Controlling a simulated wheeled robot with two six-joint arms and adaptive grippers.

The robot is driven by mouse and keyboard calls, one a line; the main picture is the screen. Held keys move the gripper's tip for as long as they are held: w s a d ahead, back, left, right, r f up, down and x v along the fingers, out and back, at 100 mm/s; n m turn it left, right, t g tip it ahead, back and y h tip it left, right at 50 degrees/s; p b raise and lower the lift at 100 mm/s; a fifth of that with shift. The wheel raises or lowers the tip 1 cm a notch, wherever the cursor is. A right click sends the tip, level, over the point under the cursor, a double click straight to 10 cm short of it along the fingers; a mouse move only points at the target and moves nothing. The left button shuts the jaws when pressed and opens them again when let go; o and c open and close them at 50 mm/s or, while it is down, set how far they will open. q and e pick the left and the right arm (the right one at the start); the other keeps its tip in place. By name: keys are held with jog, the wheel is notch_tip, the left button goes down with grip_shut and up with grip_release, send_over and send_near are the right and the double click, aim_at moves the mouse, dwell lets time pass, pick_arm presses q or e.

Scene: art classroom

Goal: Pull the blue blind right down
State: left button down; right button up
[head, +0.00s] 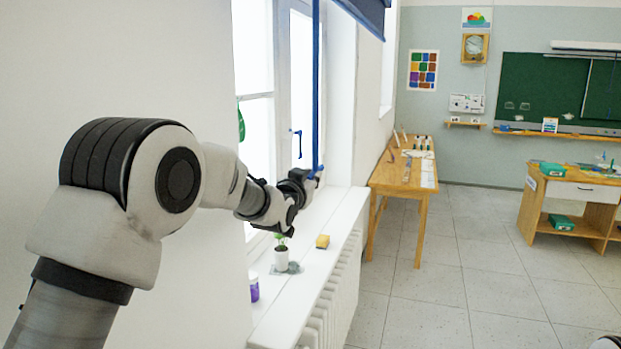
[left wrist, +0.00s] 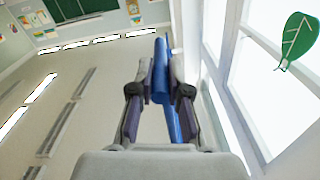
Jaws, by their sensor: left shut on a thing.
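The dark blue blind (head: 368,14) shows at the top of the head view, in front of the upper window; its top is cut off by the frame. A long thin blue pull (head: 316,80) hangs beside the window down to my left gripper (head: 308,180). My left gripper is shut on this blue pull, above the window sill. In the left wrist view the blue pull (left wrist: 161,70) lies between the two fingers, with its length running on past them.
Below my left gripper, the white sill (head: 315,262) holds a potted plant (head: 281,258), a yellow sponge (head: 322,241) and a purple jar (head: 253,288). A radiator (head: 340,295) stands under it. A wooden table (head: 405,172) stands farther right; the tiled floor is open.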

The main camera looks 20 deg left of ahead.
pick_arm(q)
notch_tip(320, 180, down, 43)
jog(key=b, duration=3)
jog(key=shift+f, duration=0.2)
jog(key=c, duration=1.1)
grip_release()
jog(key=shift+w, duration=0.1)
jog(key=shift+c, duration=0.2)
jog(key=s, duration=1.2)
jog(key=shift+a, duration=0.2)
